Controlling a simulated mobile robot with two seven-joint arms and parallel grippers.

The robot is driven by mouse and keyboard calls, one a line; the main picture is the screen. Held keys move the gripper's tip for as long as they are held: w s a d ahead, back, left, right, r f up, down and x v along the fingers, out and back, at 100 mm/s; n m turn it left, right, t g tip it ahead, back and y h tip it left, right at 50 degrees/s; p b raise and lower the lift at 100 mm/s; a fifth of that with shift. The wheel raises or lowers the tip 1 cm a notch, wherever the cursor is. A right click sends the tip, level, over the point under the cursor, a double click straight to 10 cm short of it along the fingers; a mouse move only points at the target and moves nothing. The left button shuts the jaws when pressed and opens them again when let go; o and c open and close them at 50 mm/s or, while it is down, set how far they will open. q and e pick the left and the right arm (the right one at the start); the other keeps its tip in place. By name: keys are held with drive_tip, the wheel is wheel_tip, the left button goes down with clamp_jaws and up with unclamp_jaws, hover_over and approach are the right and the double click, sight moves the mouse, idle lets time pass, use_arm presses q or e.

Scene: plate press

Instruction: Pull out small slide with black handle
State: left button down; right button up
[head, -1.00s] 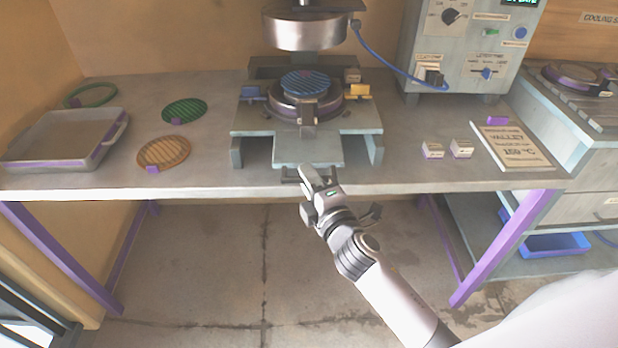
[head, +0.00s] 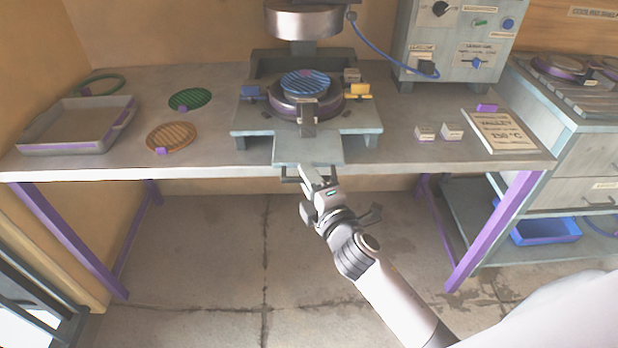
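The press stands at the back middle of the table. Its small pale slide (head: 307,150) sticks out at the front and reaches the table's front edge. The thin black handle (head: 288,179) is at the slide's front end, past the table edge. My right gripper (head: 311,176) is at this handle and appears shut on it; its fingers hide the handle's middle. A blue ribbed disc (head: 305,83) lies on the round lower plate (head: 284,106) of the press, below the raised upper head (head: 303,22). My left gripper is not in view.
A grey tray (head: 62,148), a green disc (head: 190,98) and an orange disc (head: 171,137) are at the left. Two small blocks (head: 452,131) and a sign (head: 500,132) lie at the right. A control box (head: 455,45) stands behind. Floor before the table is clear.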

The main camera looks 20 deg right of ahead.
drive_tip(key=shift+o, duration=1.1)
drive_tip(key=s, duration=0.7)
drive_tip(key=shift+d, duration=0.45)
drive_tip(key=s+d+f+m+g+p, duration=0.3)
drive_tip(key=s+f+m+g, duration=0.4)
drive_tip(key=s+f+m, duration=0.8)
drive_tip(key=shift+s+d+f+m+g, duration=0.2)
drive_tip(key=shift+s+d+m+g, duration=0.15)
drive_tip(key=shift+s+m, duration=0.75)
